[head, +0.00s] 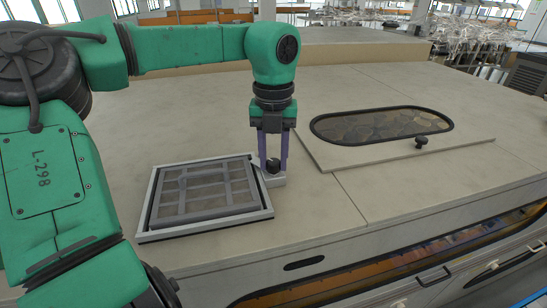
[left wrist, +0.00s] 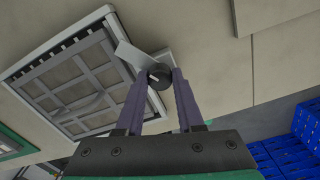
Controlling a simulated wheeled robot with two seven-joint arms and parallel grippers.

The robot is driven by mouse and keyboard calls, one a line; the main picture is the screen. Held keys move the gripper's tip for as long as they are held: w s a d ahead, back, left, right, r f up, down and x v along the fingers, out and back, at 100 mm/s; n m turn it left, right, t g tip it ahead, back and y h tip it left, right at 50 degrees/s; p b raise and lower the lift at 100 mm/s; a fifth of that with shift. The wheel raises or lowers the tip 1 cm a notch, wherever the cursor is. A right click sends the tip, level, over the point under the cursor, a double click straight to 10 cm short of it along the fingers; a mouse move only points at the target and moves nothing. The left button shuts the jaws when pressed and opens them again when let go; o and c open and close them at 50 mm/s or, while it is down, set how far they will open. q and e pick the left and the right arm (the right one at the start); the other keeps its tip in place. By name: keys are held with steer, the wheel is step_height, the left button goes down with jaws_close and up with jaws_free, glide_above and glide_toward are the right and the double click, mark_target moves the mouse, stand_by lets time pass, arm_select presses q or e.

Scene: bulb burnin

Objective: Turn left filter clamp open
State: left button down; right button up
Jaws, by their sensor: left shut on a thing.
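The left filter clamp (head: 272,167) is a dark round knob on a pale plate at the right edge of the filter frame (head: 158,226). My left gripper (head: 272,163) points down at it from above, with its purple fingers on either side of the knob. In the left wrist view the clamp knob (left wrist: 159,76) sits between the tips of my left gripper (left wrist: 160,76), which is shut on it. A white line shows on the knob. The pale clamp plate (left wrist: 130,55) reaches over the edge of the filter frame (left wrist: 112,20). My right gripper is not in view.
An oval window (head: 380,125) in a raised panel lies to the right, with a small dark knob (head: 421,142) by its lower edge. The bench top between is clear. Blue crates (left wrist: 295,145) show at the lower right of the left wrist view.

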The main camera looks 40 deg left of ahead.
mark_target(274, 162)
arm_select(q)
steer(key=m, duration=0.6)
steer(key=shift+r+m+p, duration=0.1)
steer(key=shift+m+p, duration=0.2)
steer(key=shift+m, duration=0.1)
stand_by(0.3)
steer(key=c, duration=0.5)
jaws_free()
step_height(274, 162, up, 14)
steer(key=shift+r+b, duration=0.2)
steer(key=shift+b, duration=0.15)
